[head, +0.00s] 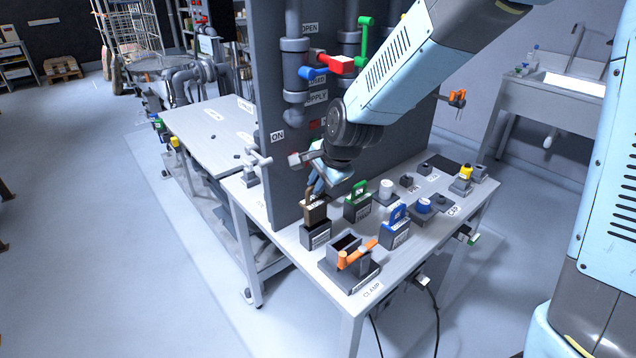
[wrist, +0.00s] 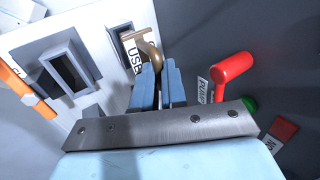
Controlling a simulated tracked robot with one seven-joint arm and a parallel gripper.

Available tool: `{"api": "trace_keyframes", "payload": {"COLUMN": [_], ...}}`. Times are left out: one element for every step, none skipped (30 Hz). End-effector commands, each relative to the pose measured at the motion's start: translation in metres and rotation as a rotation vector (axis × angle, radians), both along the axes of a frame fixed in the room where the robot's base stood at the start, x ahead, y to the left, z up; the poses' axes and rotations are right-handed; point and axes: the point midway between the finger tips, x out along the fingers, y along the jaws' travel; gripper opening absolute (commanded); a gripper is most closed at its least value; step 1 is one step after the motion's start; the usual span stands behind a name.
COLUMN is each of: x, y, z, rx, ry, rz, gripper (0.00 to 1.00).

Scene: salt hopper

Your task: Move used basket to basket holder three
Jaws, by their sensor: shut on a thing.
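The used basket (head: 315,213) is brown with a raised handle. It sits upright in or just above a dark holder (head: 316,238) at the panel side of the table. My gripper (head: 314,190) reaches down from above and is shut on its handle. In the wrist view the brown handle (wrist: 147,44) shows at the tips of my blue fingers (wrist: 160,68), beside a partly hidden label. A green basket (head: 359,188) and a blue basket (head: 397,213) stand in similar dark holders. I cannot read which holder is number three.
A grey clamp block (head: 345,245) with an orange lever (head: 357,254) stands at the table's near corner. The tall grey panel (head: 285,160) rises close behind my gripper, with a red handle (wrist: 232,68) near it. Several small caps and jars stand further right.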

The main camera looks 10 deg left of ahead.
Motion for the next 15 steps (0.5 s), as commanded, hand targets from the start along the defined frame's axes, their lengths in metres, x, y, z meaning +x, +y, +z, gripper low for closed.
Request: {"api": "trace_keyframes", "payload": {"x": [0.0,0.0,0.0,0.0001,0.0001,0.0002,0.0001,0.0002,0.0002,0.0002,0.0002,0.0002,0.0002,0.0001,0.0001], "y": [0.0,0.0,0.0,-0.0001,-0.0001,0.0,0.0,0.0,0.0,0.0001,0.0001,0.0001,0.0002,0.0001,0.0001], "z": [0.0,-0.0001,-0.0004,-0.0008,-0.0013,-0.0019,-0.0025,-0.0029,-0.0036,-0.0041,-0.0046,-0.0052,-0.0058,-0.0063,-0.007], "rx": [0.0,0.0,0.0,0.0,0.0,0.0,0.0,0.0,0.0,0.0,0.0,0.0,0.0,0.0,0.0], "ry": [0.0,0.0,0.0,0.0,0.0,0.0,0.0,0.0,0.0,0.0,0.0,0.0,0.0,0.0,0.0], "rz": [0.0,0.0,0.0,0.0,0.0,0.0,0.0,0.0,0.0,0.0,0.0,0.0,0.0,0.0,0.0], "gripper": [0.0,0.0,0.0,0.0,0.0,0.0,0.0,0.0,0.0,0.0,0.0,0.0,0.0,0.0,0.0]}}
